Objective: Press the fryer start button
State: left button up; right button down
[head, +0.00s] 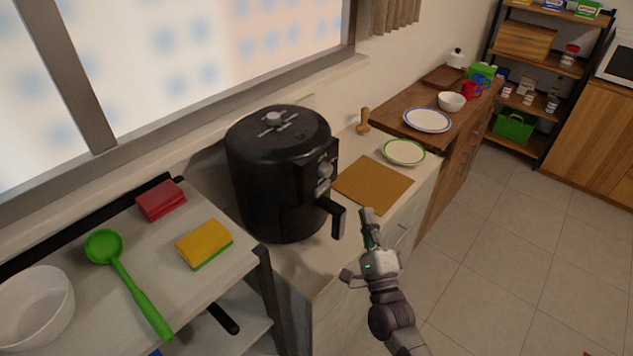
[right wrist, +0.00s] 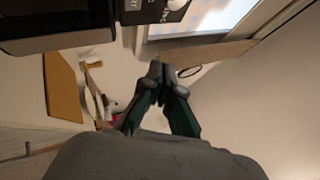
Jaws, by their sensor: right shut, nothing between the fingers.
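The black air fryer (head: 270,180) stands on the counter, its front turned to the right. Its control panel (head: 323,176) carries light round controls on the front face, above the drawer handle (head: 336,214). I cannot make out which one is the start button. My right gripper (head: 368,214) is shut and empty, just right of the handle and lower than the panel, apart from it. My left gripper is not in view.
A brown board (head: 373,186) and a green-rimmed plate (head: 404,152) lie behind my right gripper. At the left, a shelf holds a yellow sponge (head: 204,241), a red block (head: 160,200), a green ladle (head: 125,275) and a white bowl (head: 36,308). The floor at right is clear.

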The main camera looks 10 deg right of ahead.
aim_at(336, 208)
jog(key=w+a+b, duration=0.1)
jog(key=w+a, duration=0.1)
jog(key=w+a+b, duration=0.1)
jog(key=w+a, duration=0.1)
jog(key=w, duration=0.1)
jog(key=shift+w+a, duration=0.1)
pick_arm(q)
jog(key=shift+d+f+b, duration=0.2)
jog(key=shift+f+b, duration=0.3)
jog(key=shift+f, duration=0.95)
pick_arm(e)
jog(key=shift+w+a+r, duration=0.2)
jog(key=shift+w+a, duration=0.4)
jog(key=shift+w, duration=0.15)
